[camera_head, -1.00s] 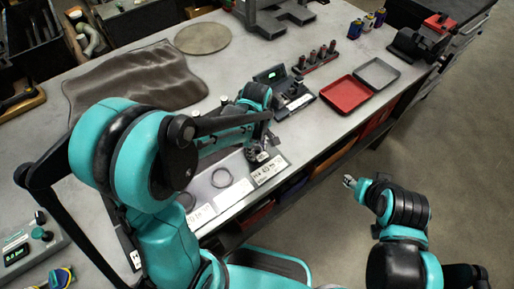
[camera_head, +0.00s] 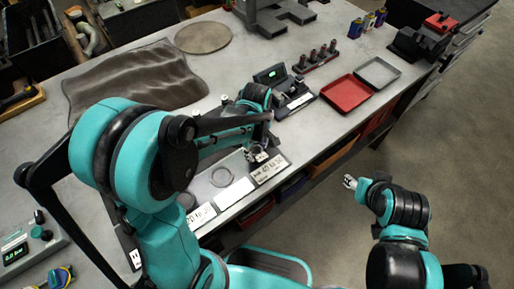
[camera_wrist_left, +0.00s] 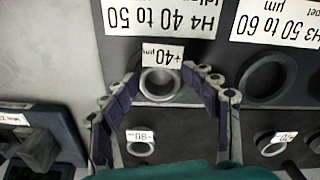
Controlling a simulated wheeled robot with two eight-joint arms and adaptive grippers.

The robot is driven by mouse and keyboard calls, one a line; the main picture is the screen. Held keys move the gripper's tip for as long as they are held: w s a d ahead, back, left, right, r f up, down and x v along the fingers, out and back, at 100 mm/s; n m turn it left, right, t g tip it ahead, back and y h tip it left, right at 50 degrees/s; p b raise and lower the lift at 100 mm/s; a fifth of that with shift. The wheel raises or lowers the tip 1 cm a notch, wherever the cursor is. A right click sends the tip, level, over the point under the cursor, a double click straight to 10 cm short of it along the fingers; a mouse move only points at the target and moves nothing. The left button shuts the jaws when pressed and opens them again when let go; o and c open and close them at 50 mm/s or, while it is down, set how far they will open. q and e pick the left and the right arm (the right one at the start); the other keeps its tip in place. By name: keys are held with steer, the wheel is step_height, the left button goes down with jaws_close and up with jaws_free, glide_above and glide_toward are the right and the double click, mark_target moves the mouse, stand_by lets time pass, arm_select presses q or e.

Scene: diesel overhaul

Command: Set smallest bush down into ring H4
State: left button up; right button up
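In the left wrist view a bright metal bush (camera_wrist_left: 160,84) with a white "+40 µm" tag (camera_wrist_left: 150,55) sits at the ring place below the upside-down label "H4 40 to 50" (camera_wrist_left: 160,17). Ring H4's own rim is mostly hidden by the bush and tag. My left gripper (camera_wrist_left: 163,88) has its two dark-padded fingers spread on either side of the bush, seemingly clear of it. It also shows in the head view (camera_head: 258,155), over the right end of the labelled board. My right gripper (camera_head: 349,182) hangs over the floor, too small to read.
An empty dark ring (camera_wrist_left: 267,78) lies beside, under the H3 label. Two more tagged bushes, one left (camera_wrist_left: 141,149) and one right (camera_wrist_left: 271,144), stand in a dark holder nearby. A red tray (camera_head: 345,94) and a grey tray (camera_head: 377,73) lie farther along the bench.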

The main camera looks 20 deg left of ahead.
arm_select(q)
steer(key=shift+w, duration=0.1)
stand_by(0.4)
steer(key=shift+r, duration=0.25)
step_height(320, 180, up, 12)
steer(key=shift+f, duration=0.2)
stand_by(0.5)
steer(key=s+a+m+t, duration=0.5)
steer(key=s+m+t, duration=0.2)
steer(key=s+m, duration=0.3)
steer(key=m, duration=0.3)
steer(key=shift+f, duration=0.2)
